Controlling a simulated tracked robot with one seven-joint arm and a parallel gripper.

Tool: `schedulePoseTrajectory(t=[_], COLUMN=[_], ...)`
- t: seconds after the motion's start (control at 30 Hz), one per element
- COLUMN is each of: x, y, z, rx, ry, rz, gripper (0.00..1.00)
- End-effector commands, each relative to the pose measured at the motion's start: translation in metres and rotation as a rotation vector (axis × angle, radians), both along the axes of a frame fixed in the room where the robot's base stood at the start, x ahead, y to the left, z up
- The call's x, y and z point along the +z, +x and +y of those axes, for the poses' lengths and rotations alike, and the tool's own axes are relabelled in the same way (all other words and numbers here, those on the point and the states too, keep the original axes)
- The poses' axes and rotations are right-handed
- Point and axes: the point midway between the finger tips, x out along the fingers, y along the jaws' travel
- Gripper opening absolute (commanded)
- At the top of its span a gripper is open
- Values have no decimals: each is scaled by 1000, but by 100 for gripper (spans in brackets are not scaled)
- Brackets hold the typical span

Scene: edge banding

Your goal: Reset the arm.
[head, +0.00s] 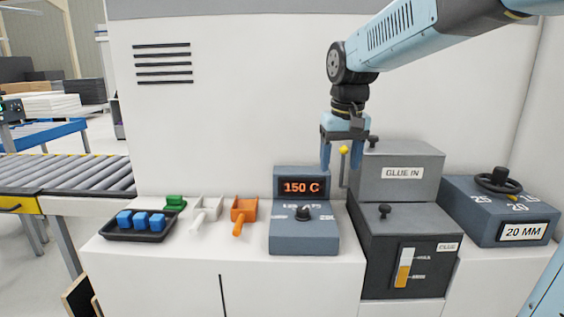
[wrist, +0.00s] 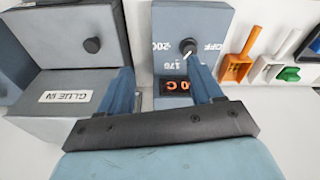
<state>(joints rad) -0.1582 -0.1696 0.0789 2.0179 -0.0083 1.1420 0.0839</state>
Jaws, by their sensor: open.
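My gripper (head: 341,165) hangs from my light-blue arm with its blue fingers pointing down. It is open and empty, in front of the white machine panel, between the temperature box (head: 304,240) and the grey "GLUE IN" box (head: 402,185). In the wrist view, my gripper (wrist: 165,85) shows two spread blue fingers with nothing between them. The temperature box has a display (head: 301,187) reading 150 C and a black dial knob (head: 303,213). The knob also shows in the wrist view (wrist: 185,49).
A black tray (head: 140,238) of blue blocks, a green item (head: 176,202), a white scoop (head: 206,212) and an orange scoop (head: 243,215) lie on the left counter. A glue box (head: 425,220) and a 20 MM box with handwheel (head: 498,182) stand right. A roller conveyor (head: 70,178) is far left.

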Motion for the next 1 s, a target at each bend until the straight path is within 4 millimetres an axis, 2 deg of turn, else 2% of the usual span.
schedulePoseTrajectory(t=[0.03,0.27,0.6,0.8,1.0], x=[3,3,-17,-32,-39], y=[-13,-67,-143,-173,-183], z=[-10,-45,-85,-97,-101], rx=[-13,-56,-119,-144,-153], ry=[3,14,29,34,35], rz=[-23,-120,-259,-318,-338], gripper=[65,65,65,65,65])
